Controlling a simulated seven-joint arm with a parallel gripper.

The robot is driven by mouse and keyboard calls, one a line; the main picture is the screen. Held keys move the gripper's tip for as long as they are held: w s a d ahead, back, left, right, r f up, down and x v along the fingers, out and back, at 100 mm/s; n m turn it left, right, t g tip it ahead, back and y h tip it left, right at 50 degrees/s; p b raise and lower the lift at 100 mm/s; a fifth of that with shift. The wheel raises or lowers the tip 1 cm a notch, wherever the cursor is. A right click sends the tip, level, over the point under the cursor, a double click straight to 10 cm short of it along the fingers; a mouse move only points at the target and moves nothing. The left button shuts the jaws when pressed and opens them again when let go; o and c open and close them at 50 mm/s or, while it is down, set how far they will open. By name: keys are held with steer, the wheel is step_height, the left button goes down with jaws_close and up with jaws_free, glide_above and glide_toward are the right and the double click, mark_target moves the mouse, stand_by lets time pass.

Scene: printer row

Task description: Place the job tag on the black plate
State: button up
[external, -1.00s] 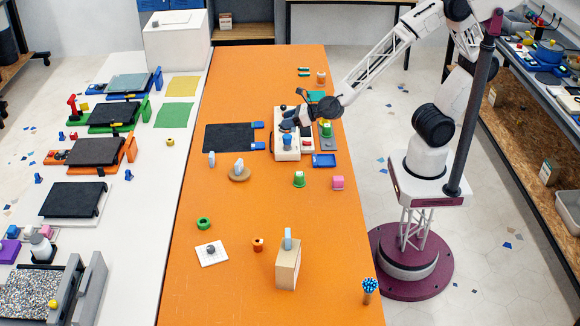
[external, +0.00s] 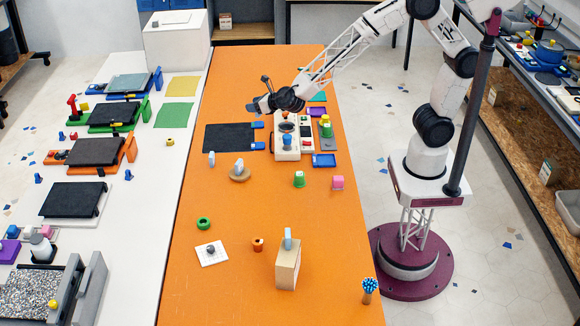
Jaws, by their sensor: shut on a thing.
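The black plate (external: 230,138) lies flat on the orange table, left of the white control box, with blue tabs at its right side. My gripper (external: 257,106) is above the table, behind and above the plate's right part in the picture. It is shut on a small dark blue-grey piece (external: 251,107), which I take to be the job tag. The piece is small and partly hidden by the fingers, so its shape is unclear. It is held in the air, apart from the plate.
The white control box (external: 287,148) stands right of the plate, with a blue tray (external: 324,160) beside it.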

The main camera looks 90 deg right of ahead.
steer(key=w+d+f+m+g+h, duration=0.2)
steer(key=w+d+f+m+h, duration=0.1)
steer(key=w+d, duration=0.7)
glide_above(237, 135)
step_height(237, 135, down, 4)
steer(key=shift+d+f, duration=0.15)
steer(key=shift+f, duration=0.2)
steer(key=shift+f, duration=3.1)
steer(key=shift+f, duration=0.1)
steer(key=shift+f, duration=1.8)
steer(key=shift+f, duration=0.1)
steer(key=o, duration=0.9)
